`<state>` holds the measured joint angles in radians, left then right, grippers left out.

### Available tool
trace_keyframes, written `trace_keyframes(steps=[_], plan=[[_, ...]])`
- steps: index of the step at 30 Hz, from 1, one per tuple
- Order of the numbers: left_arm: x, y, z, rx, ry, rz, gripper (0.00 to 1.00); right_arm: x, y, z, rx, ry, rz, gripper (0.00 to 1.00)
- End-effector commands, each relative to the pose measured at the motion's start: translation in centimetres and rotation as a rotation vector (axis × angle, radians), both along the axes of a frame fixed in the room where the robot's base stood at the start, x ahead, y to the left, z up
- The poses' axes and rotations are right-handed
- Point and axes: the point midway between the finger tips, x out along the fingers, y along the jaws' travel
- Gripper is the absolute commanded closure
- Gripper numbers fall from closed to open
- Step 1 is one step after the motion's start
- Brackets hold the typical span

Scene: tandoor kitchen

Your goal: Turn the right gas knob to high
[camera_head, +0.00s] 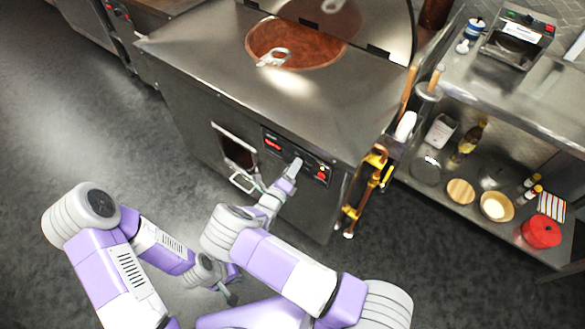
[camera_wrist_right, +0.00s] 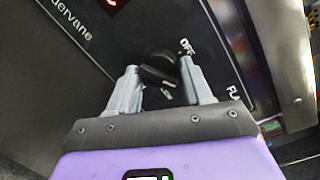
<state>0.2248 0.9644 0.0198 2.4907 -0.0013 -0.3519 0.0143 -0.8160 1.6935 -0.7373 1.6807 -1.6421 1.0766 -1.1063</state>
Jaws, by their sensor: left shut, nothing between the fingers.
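The gas control panel (camera_head: 312,170) is a black strip on the front of the steel tandoor. In the right wrist view, a black knob (camera_wrist_right: 160,68) has white "OFF" lettering beside it. The knob's exact setting is hard to read. My right gripper (camera_head: 297,163) is at the panel and hides part of it in the head view. In the right wrist view its two fingers (camera_wrist_right: 158,78) stand apart, with the knob between their tips; firm contact cannot be made out. My left gripper (camera_head: 230,297) is shut and empty, low in front of the tandoor.
The tandoor (camera_head: 200,65) has an open round mouth with a metal tool at its rim. A small hatch (camera_head: 237,150) stands open left of the panel. Yellow gas pipes (camera_head: 371,178) run to the right of the panel. A shelf unit (camera_head: 470,210) with bowls and bottles is further right.

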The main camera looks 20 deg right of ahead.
Motion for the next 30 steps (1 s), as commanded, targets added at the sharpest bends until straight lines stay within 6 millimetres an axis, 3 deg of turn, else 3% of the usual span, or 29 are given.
trace_keyframes(steps=[1,6,17,30], plan=[[0.0,0.0,0.0,0.000,0.000,0.000,1.00,0.0,0.0,0.0,0.000,0.000,0.000,0.59],[0.0,0.0,0.0,0.000,0.000,0.000,1.00,0.0,0.0,0.0,0.000,0.000,0.000,0.85],[0.0,0.0,-0.2,0.000,0.000,0.000,1.00,0.0,0.0,-0.1,0.039,-0.049,0.000,0.85],[0.0,0.0,-1.1,0.000,0.000,0.000,1.00,0.0,0.0,-0.4,0.254,-0.325,-0.001,0.85]])
